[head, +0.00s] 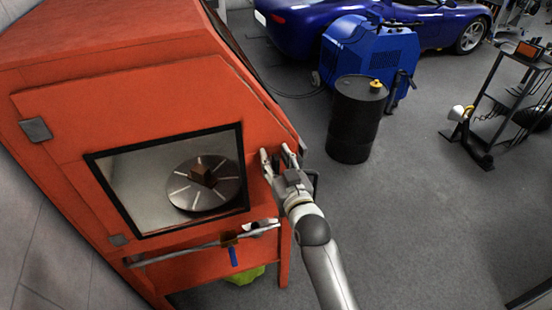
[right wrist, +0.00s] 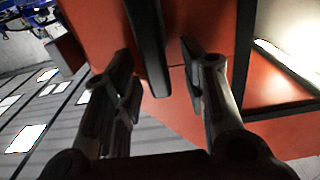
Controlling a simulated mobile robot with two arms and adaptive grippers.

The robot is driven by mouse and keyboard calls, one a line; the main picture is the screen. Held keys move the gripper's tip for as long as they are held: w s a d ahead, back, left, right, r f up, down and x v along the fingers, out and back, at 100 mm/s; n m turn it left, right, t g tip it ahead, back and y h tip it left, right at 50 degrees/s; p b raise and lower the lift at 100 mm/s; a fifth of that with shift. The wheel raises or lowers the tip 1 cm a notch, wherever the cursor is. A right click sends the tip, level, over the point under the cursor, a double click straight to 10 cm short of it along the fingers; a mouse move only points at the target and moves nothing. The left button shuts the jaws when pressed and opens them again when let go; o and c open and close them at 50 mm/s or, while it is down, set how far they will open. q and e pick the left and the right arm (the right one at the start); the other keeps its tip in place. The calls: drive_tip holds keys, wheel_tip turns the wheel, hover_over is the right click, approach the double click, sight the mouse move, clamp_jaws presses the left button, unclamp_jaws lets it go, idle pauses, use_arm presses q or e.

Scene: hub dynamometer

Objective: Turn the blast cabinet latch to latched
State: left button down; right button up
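The orange blast cabinet (head: 150,95) fills the left of the head view, its door facing me with a dark-framed window (head: 120,180). My right gripper (head: 277,157) is at the door's right edge, fingers pointing at the cabinet. In the right wrist view, the gripper (right wrist: 160,75) is open, with a finger on each side of a dark bar (right wrist: 149,45), which looks like the latch handle. A gap shows on both sides of the bar. In the head view the gripper hides the latch, so its angle cannot be told. My left gripper is not in view.
Through the window a round turntable (head: 185,192) with a brown block (head: 203,175) shows. A pipe with a blue-handled valve (head: 234,256) runs below the door. A black drum (head: 352,130), a blue machine (head: 350,50) and a cart (head: 500,110) stand right. The floor between is clear.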

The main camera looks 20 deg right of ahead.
clamp_jaws()
drive_tip(key=shift+a, duration=0.1)
drive_tip(key=n, duration=0.1)
drive_tip(key=n+p, duration=0.1)
drive_tip(key=shift+a+n, duration=0.3)
drive_tip(key=shift+n, duration=0.1)
drive_tip(key=shift+a+f+n, duration=0.35)
drive_tip(key=shift+f+n, duration=0.15)
drive_tip(key=shift+n, duration=2)
drive_tip(key=shift+a+f+n, duration=0.35)
drive_tip(key=shift+f+n, duration=0.15)
drive_tip(key=shift+n, duration=2)
drive_tip(key=shift+a+f+n, duration=0.35)
drive_tip(key=shift+f+n, duration=0.15)
drive_tip(key=shift+n, duration=2)
